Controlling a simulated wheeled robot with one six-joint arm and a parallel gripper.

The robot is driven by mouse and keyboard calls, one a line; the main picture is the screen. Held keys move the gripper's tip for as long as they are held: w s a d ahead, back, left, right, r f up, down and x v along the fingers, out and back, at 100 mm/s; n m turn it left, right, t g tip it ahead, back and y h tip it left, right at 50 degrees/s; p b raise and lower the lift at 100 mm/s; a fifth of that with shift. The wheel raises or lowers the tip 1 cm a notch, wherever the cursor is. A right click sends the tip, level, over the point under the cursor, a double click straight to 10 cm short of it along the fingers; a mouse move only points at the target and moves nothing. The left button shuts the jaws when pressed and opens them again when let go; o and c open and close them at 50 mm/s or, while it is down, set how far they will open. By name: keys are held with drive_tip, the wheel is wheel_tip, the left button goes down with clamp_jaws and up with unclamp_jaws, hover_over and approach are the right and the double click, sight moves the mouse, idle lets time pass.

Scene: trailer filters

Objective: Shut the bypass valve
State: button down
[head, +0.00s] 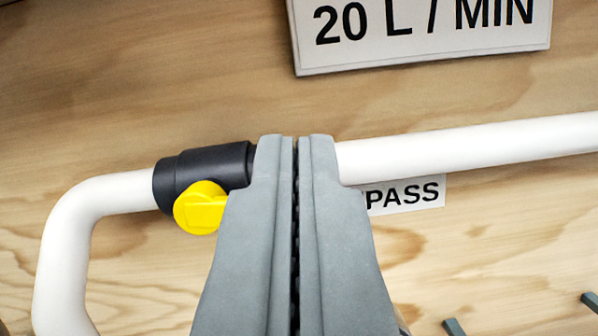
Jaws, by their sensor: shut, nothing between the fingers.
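The bypass valve has a black body (203,168) on a white pipe (450,145) along a plywood wall. Its yellow handle (201,207) sits at the front lower side of the body, left of my gripper. The handle's right end is partly hidden behind my left finger, so I cannot tell its full direction. My gripper (295,145) is shut and empty, its fingertips in front of the pipe, just right of the valve body. I cannot tell whether it touches the pipe. A label (405,194) below the pipe shows "PASS", the rest hidden by my gripper.
A sign (425,30) reading "20 L / MIN" is on the plywood wall (130,80) above the pipe. The pipe bends downward at the left (65,240). Small grey pieces (454,327) show at the lower right. The wall at upper left is bare.

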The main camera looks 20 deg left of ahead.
drive_tip(key=shift+w+a+f, duration=0.3)
drive_tip(key=shift+w+f, duration=0.05)
drive_tip(key=shift+w, duration=0.5)
drive_tip(key=shift+w+a+f, duration=0.25)
drive_tip(key=shift+w+f, duration=0.1)
drive_tip(key=shift+w, duration=0.45)
drive_tip(key=shift+w+a+f, duration=0.3)
drive_tip(key=shift+w+f, duration=0.05)
drive_tip(key=shift+w, duration=0.5)
drive_tip(key=shift+f+m+h, duration=0.35)
drive_tip(key=shift+m+h, duration=0.05)
drive_tip(key=shift+m, duration=0.4)
drive_tip(key=s+a+f+m+g+h, duration=0.1)
drive_tip(key=a+f+m+h, duration=0.3)
drive_tip(key=m, duration=1.3)
drive_tip(key=shift+f+g+h, duration=0.6)
drive_tip(key=shift+f+g, duration=0.3)
drive_tip(key=shift+f, duration=0.05)
drive_tip(key=shift+s+a, duration=0.1)
